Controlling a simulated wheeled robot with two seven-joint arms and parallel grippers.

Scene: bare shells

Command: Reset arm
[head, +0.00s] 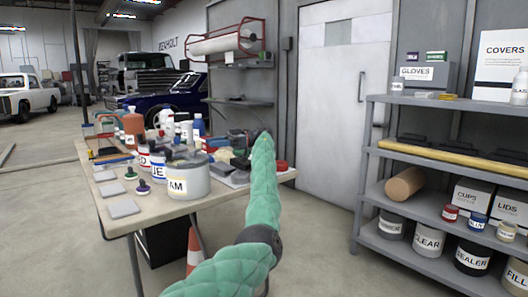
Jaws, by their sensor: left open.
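My left arm (261,190), in a green quilted sleeve, comes in from the bottom of the head view, bends at a dark joint and reaches up over the right end of the table. My left gripper (243,139) is small and dark at the far end of this arm. It is open, and I see nothing held in it. It shows above the right part of the cluttered table (122,210); whether it touches anything there cannot be told. My right arm and right gripper are not in view.
The table holds a large labelled can (188,180), several bottles and grey pads. A red-white cone (194,250) stands under it. A grey shelf unit (400,205) with cans and boxes stands at right. Floor (320,240) between table and shelf is clear. A blue car (170,100) is behind.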

